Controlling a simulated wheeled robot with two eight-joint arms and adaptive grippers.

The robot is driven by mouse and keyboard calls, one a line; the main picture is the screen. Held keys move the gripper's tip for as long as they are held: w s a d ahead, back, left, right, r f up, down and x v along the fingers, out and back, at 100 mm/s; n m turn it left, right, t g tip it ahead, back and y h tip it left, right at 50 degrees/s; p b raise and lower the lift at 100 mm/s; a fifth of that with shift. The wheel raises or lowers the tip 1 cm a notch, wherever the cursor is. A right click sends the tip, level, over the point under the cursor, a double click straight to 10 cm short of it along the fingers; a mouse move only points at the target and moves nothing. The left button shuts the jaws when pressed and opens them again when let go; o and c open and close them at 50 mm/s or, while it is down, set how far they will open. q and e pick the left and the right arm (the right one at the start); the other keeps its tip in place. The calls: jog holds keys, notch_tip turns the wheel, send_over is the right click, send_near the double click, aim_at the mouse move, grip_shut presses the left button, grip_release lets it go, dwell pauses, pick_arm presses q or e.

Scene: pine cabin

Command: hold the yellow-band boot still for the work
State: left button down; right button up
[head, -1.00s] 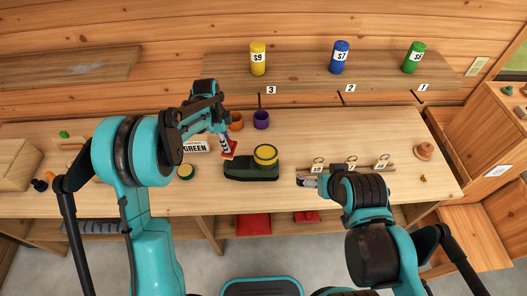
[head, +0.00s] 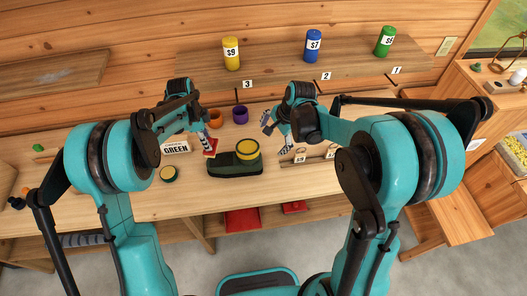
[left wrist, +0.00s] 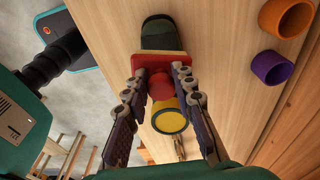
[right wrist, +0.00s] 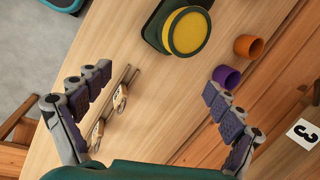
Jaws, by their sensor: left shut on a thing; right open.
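My left gripper (head: 207,143) is shut on a red block with a round red knob (left wrist: 159,84), at the boot's left end; whether the block touches the boot, I cannot tell.
Orange (head: 215,118) and purple (head: 240,114) cups stand behind the boot. A rail with small tags (head: 313,157) lies to its right, under my right arm. The shelf holds yellow, blue and green cans.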

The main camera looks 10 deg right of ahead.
aim_at(260, 157)
jog(key=w+f+m, duration=0.1)
jog(key=f, duration=0.3)
jog(key=w+a+f+m+g+y, duration=0.1)
jog(key=w+f+m, duration=0.1)
jog(key=f, duration=0.3)
jog(key=w+a+f+m+g, duration=0.1)
jog(key=f+m, duration=0.1)
jog(key=f, duration=0.2)
jog(key=shift+w+a+f, duration=0.1)
jog(key=shift+w+f, duration=0.1)
jog(key=shift+w, duration=0.05)
jog(key=shift+a+f+m, duration=0.15)
jog(key=shift+f+m, duration=0.15)
jog(key=shift+f, duration=0.3)
jog(key=x, duration=0.7)
jog(key=shift+a+f, duration=0.15)
jog(key=shift+f, duration=0.05)
jog(key=c, duration=1.4)
